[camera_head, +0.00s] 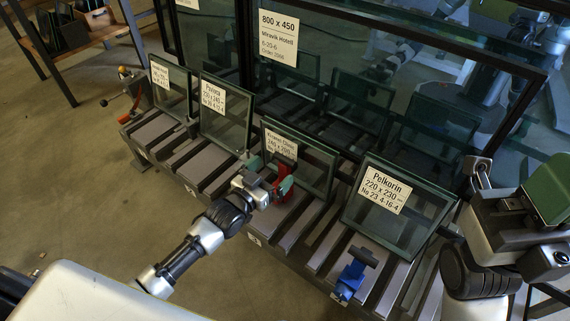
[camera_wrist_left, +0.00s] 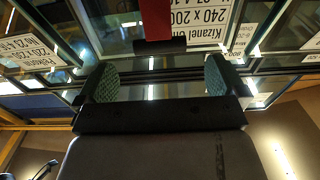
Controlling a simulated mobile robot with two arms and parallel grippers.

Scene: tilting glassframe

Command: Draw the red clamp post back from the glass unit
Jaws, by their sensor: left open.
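The red clamp post (camera_head: 281,189) stands in front of the small glass unit (camera_head: 309,165) with the "240 x 200" label, in the middle of the rack. In the left wrist view the red post (camera_wrist_left: 156,18) comes down to a dark block, ahead of and between my fingertips. My left gripper (camera_head: 268,174) is open, its green-padded fingers at the post. The wrist view shows both fingers of the left gripper (camera_wrist_left: 160,80) spread with a gap between them. Whether a finger touches the post I cannot tell. Part of my right gripper (camera_head: 538,205) shows at the right edge, its jaws unclear.
A blue clamp post (camera_head: 354,272) stands before the right-hand glass unit (camera_head: 392,210). Other labelled units (camera_head: 224,112) lean on the slatted rack (camera_head: 165,139) to the left. A large glass pane (camera_head: 385,60) rises behind. The floor (camera_head: 90,180) at left is clear.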

